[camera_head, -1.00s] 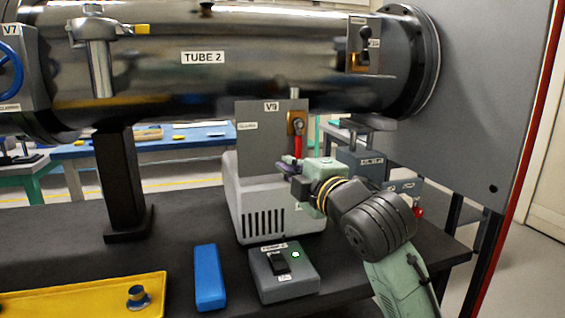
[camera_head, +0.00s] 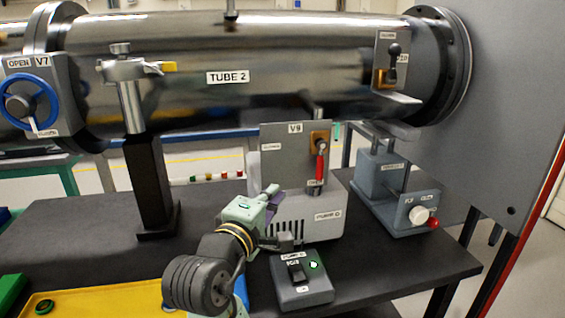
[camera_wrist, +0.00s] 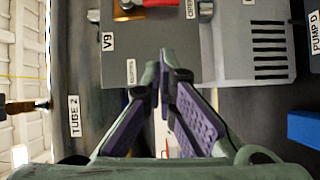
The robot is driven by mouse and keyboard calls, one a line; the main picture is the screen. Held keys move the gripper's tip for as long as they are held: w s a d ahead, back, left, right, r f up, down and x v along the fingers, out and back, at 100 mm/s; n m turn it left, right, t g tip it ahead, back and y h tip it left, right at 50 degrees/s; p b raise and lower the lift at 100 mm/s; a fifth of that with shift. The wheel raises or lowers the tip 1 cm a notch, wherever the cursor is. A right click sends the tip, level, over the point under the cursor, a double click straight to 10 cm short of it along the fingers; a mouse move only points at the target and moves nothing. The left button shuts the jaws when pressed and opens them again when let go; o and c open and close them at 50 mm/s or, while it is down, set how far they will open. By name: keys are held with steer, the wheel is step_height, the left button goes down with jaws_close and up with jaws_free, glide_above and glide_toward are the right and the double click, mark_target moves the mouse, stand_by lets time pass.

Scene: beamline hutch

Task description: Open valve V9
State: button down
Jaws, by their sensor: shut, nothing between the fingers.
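In the wrist view the V9 panel (camera_wrist: 128,58) is turned sideways, with part of the red lever (camera_wrist: 160,3) cut by the top edge. My gripper (camera_head: 280,212) is shut and empty, left of and below the lever, apart from it. Its fingertips (camera_wrist: 160,72) also show in the wrist view.
The pump (camera_head: 315,226) stands behind my gripper. A switch box (camera_head: 302,290) with a green light sits in front. A grey box with a white knob (camera_head: 418,215) stands right. Tube 2 (camera_head: 290,60) runs overhead, with the blue V7 wheel (camera_head: 28,100) left.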

steer(key=p, duration=0.2)
glide_toward(320, 160)
steer(key=w+a+f, duration=0.2)
steer(key=w+a, duration=0.2)
steer(key=w, duration=0.2)
steer(key=shift+w+d+f+p, duration=0.1)
steer(key=shift+w+d+p, duration=0.25)
steer(key=shift+d, duration=0.45)
steer(key=shift+w+d+f+p, duration=0.1)
steer(key=shift+w+d+p, duration=0.15)
steer(key=shift+d, duration=0.5)
steer(key=shift+w+d+f+b, duration=0.1)
steer(key=shift+d+f+b, duration=0.1)
steer(key=shift+d+b, duration=0.15)
steer(key=shift+w+d+r+n, duration=0.1)
steer(key=shift+d+n, duration=0.1)
steer(key=shift+n, duration=0.1)
